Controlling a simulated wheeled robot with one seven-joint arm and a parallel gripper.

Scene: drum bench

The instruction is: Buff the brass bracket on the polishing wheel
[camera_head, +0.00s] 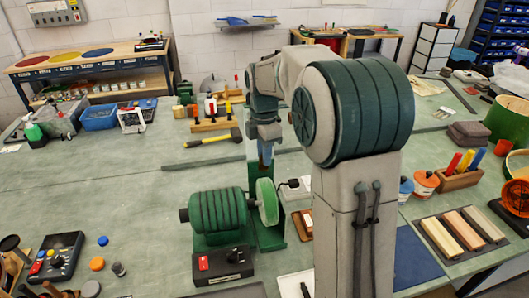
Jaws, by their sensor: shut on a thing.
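The polishing machine has a ribbed green motor (217,212) and a pale green polishing wheel (267,201) at its right end. The wheel stands upright on edge. My gripper (265,158) points down just above and behind the wheel, close to its top edge. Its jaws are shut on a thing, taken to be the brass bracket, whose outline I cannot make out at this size. Whether it touches the wheel cannot be told. A black box with a red switch (222,266) stands in front of the motor.
My own arm covers the centre right. A control box (52,257) stands front left. Abrasive blocks (460,232) lie at right. The bench's left middle is clear.

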